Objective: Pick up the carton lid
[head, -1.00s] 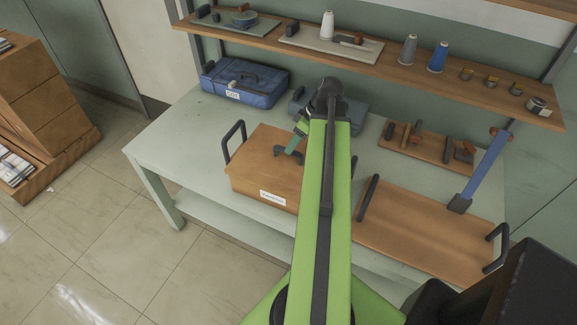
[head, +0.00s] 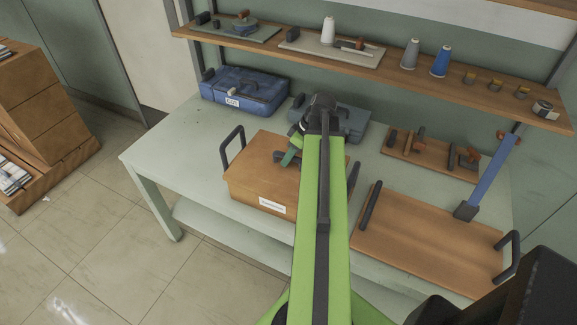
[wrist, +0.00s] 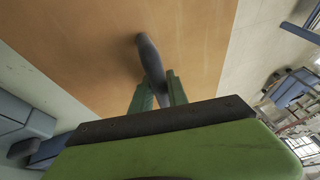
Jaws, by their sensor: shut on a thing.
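The carton is a brown box with a white label on its front, standing on the pale green table. Its flat brown lid (head: 258,157) has a dark handle (head: 281,158) on top. In the wrist view the lid (wrist: 90,45) fills the upper middle, and the dark handle (wrist: 149,55) runs down between my fingers. My gripper (wrist: 158,88) is shut on this handle. In the head view my gripper (head: 292,157) is over the right part of the lid, partly hidden by my green arm. I cannot tell whether the lid is apart from the box.
A blue case (head: 243,88) and a grey-blue case (head: 347,121) stand behind the carton. A wooden tray (head: 425,240) with dark handles lies to the right, with a blue upright post (head: 488,173) beside it. A shelf (head: 300,47) with spools hangs above. Bare table (head: 165,150) shows at left.

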